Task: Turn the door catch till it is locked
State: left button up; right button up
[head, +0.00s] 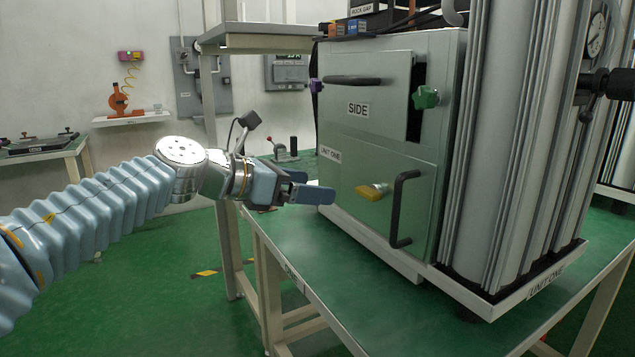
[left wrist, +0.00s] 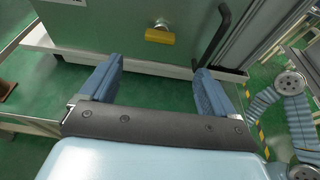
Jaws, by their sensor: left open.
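A yellow catch (head: 373,191) sits on the front of the lower door (head: 400,175) of a grey cabinet marked UNIT ONE. Its bar lies roughly level. The catch also shows in the left wrist view (left wrist: 160,36), straight beyond the fingers. My left gripper (head: 318,188) is open and empty, to the left of the catch and apart from it. In the left wrist view its two blue fingers (left wrist: 158,68) stand wide apart. My right gripper is not in view.
A black bar handle (head: 403,208) stands right of the catch. Above is a panel labelled SIDE (head: 370,95), with a green knob (head: 426,97) and a purple knob (head: 317,86). Tall grey columns (head: 510,130) rise at the right. The green bench top (head: 330,260) is clear in front.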

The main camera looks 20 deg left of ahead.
aim_at(364, 194)
pick_arm(q)
jog(key=x, duration=1.3)
jog(key=shift+f, duration=0.1)
jog(key=shift+c, duration=0.3)
jog(key=c, duration=1.2)
jog(key=m, duration=0.2)
jog(key=m+t+y, duration=0.1)
jog(key=m, duration=0.1)
jog(key=shift+s+y, duration=0.15)
jog(key=shift+y, duration=0.15)
jog(key=m+t, duration=0.1)
jog(key=m, duration=0.1)
jog(key=m+t+y, duration=0.1)
jog(key=m, duration=0.2)
jog(key=shift+d+f+m, duration=0.1)
jog(key=shift+f+m, duration=0.05)
jog(key=shift+m, duration=0.15)
jog(key=shift+t, duration=0.3)
jog(key=o, duration=1.3)
jog(key=shift+c, duration=0.2)
